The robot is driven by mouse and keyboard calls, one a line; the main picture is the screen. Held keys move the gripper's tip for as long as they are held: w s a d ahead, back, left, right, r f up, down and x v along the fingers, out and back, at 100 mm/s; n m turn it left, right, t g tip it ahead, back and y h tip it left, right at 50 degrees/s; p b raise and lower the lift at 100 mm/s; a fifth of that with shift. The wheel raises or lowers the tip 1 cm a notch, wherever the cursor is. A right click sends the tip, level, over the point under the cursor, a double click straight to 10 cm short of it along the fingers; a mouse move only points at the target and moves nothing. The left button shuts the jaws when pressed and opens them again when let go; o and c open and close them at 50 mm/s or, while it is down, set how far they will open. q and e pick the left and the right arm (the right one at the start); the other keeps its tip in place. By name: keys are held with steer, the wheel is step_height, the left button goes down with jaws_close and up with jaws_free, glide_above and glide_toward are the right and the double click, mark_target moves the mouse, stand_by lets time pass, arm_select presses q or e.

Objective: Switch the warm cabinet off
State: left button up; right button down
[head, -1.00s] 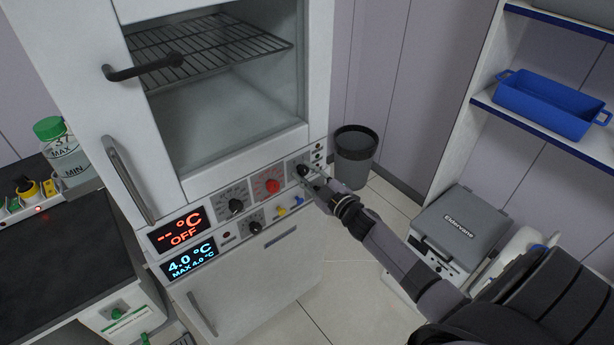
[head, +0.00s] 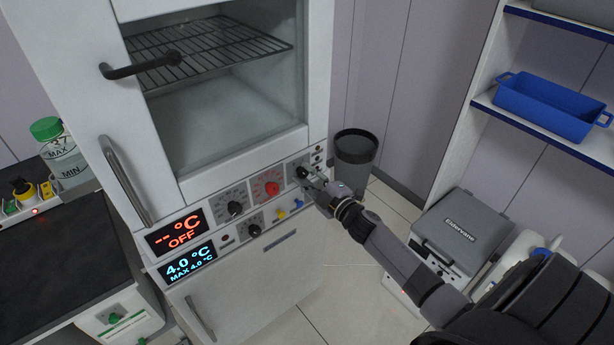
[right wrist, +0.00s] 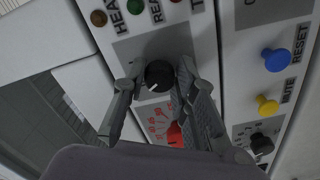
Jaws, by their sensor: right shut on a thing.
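The white warm cabinet (head: 72,70) fills the left and middle of the head view. Its upper display (head: 179,232) shows red dashes, °C and OFF. A black knob (head: 301,168) sits at the right end of the control panel. My right gripper (head: 306,179) is at this knob, its fingers shut on the knob's two sides. In the right wrist view the knob (right wrist: 158,76) lies between the fingertips (right wrist: 160,82), with a white pointer line on its face. The fingers hide part of the knob in the head view. My left gripper is not in view.
A red knob (head: 271,188) and another black dial (head: 235,208) are close to the left. Yellow (head: 281,214) and blue (head: 298,203) buttons sit just below. A lower display (head: 188,263) reads 4.0 °C. A grey bin (head: 355,160) stands right of the cabinet.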

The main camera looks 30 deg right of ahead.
steer(key=c, duration=1.3)
jaws_free()
steer(key=shift+s, duration=0.1)
steer(key=s, duration=1.1)
steer(key=shift+s+d, duration=0.4)
steer(key=shift+d, duration=0.05)
